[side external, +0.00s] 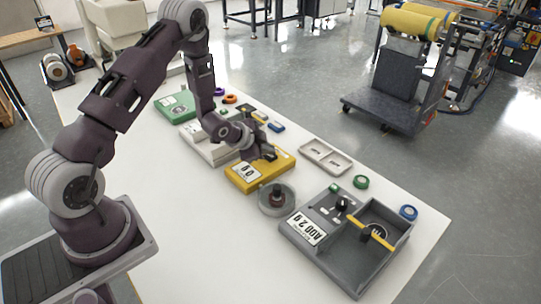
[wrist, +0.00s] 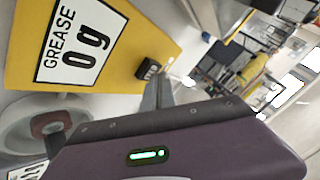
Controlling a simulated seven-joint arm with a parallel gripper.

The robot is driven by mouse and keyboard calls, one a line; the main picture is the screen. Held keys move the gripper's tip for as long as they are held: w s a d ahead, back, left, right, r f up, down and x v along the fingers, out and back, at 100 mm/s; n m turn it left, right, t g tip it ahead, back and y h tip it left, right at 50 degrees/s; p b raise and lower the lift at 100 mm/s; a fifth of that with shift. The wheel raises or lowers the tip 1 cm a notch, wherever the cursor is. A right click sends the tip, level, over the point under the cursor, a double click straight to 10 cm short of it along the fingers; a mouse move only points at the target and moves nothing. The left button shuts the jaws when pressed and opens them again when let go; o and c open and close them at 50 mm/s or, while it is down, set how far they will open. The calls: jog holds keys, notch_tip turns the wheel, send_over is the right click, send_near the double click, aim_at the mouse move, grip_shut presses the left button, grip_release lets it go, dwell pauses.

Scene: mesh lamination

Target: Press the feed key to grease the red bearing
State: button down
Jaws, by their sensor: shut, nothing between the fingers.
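The yellow grease unit (side external: 262,170) stands mid-table, and its label (wrist: 80,42) reads "GREASE 0 g" in the wrist view. A small black key (wrist: 151,70) with white lettering sits near its edge; the lettering is too small to read surely. My gripper (side external: 270,155) is shut and empty, low over the yellow unit. In the wrist view its fingertips (wrist: 160,82) are close beside the key; I cannot tell if they touch it.
A grey station (side external: 330,262) labelled "ADD 2 g" stands at the right. White and green units (side external: 176,106) stand to the left. The near table is clear.

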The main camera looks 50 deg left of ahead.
aim_at(268, 157)
jog(key=shift+f, duration=0.4)
dwell(0.6)
jog(key=shift+r, duration=1)
jog(key=shift+r, duration=2.5)
